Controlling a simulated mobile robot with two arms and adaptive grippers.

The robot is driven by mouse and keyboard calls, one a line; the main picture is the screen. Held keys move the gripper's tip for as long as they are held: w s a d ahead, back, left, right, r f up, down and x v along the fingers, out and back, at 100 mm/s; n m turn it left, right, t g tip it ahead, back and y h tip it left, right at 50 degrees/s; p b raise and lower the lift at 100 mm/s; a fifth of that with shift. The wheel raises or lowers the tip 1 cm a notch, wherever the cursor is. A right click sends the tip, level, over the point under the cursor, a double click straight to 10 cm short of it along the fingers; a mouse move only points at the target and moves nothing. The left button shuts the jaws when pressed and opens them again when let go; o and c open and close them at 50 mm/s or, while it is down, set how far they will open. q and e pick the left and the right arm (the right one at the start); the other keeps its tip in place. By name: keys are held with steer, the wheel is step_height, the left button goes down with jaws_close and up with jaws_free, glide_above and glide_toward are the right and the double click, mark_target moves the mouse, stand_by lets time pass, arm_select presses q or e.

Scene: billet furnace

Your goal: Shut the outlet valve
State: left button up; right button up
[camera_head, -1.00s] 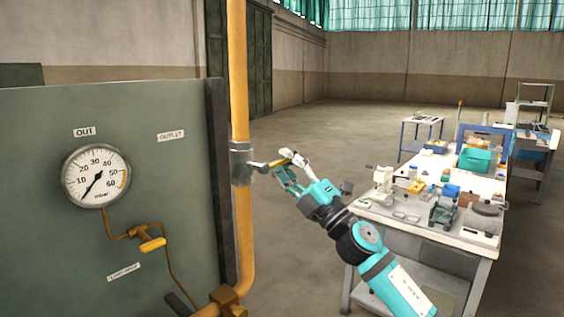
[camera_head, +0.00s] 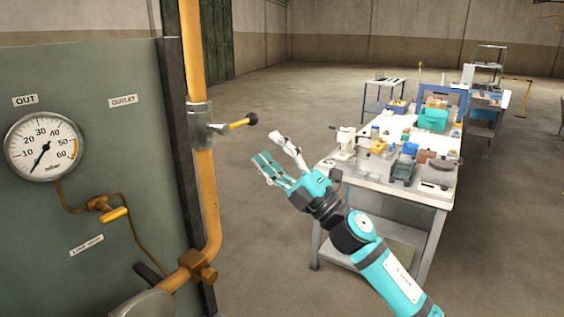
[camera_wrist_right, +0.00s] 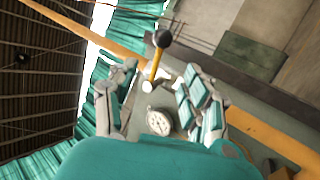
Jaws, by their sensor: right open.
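The outlet valve (camera_head: 199,125) is a grey body on the vertical yellow pipe, right of the OUTLET label (camera_head: 123,101). Its yellow lever (camera_head: 239,123) sticks out to the right, across the pipe and tilted slightly up, with a black knob at its end. My right gripper (camera_head: 266,148) is open and empty, below and right of the knob, apart from it. In the right wrist view the lever (camera_wrist_right: 153,68) shows beyond and between the spread fingers (camera_wrist_right: 155,88). My left gripper is not in view.
A pressure gauge (camera_head: 44,147) marked OUT is on the green panel (camera_head: 80,80), its needle at the low end. A small yellow-handled valve (camera_head: 114,214) sits below it. A cluttered workbench (camera_head: 428,190) stands right of my right arm. Floor between pipe and bench is clear.

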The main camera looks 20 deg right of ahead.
steer(key=shift+v, duration=1.5)
